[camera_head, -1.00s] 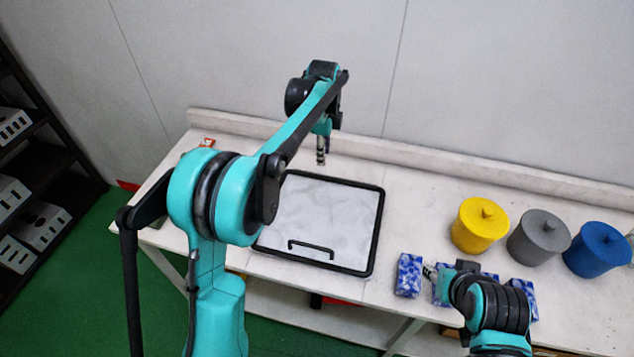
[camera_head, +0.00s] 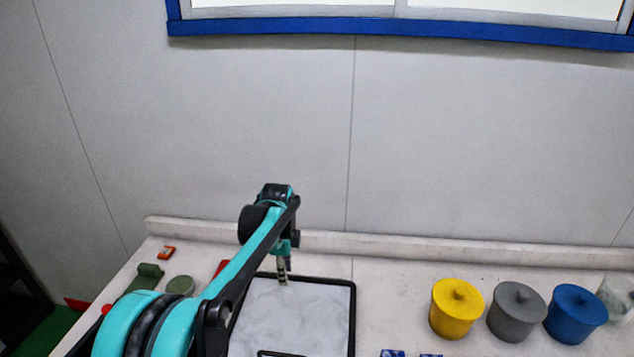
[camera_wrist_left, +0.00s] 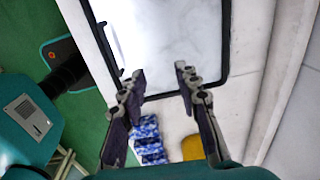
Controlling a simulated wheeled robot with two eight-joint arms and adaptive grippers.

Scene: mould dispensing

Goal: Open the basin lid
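The basin lid (camera_head: 296,316) is a pale marbled panel in a black frame, lying flat on the white bench; its near part is cut off by the lower picture edge. Its black handle (camera_head: 280,353) just shows at that edge. My left gripper (camera_head: 283,281) is over the lid's far edge, pointing down. In the left wrist view, the lid (camera_wrist_left: 182,40) is beyond the left gripper (camera_wrist_left: 160,83), whose two fingers are spread with nothing between them. The lid looks closed. My right gripper is out of the head view.
Yellow (camera_head: 456,312), grey (camera_head: 515,315) and blue (camera_head: 574,317) lidded pots stand to the right of the lid. Blue-patterned boxes (camera_wrist_left: 149,140) lie near the bench front. A green object (camera_head: 148,277) and a small red item (camera_head: 166,252) lie at the left. A wall rises behind.

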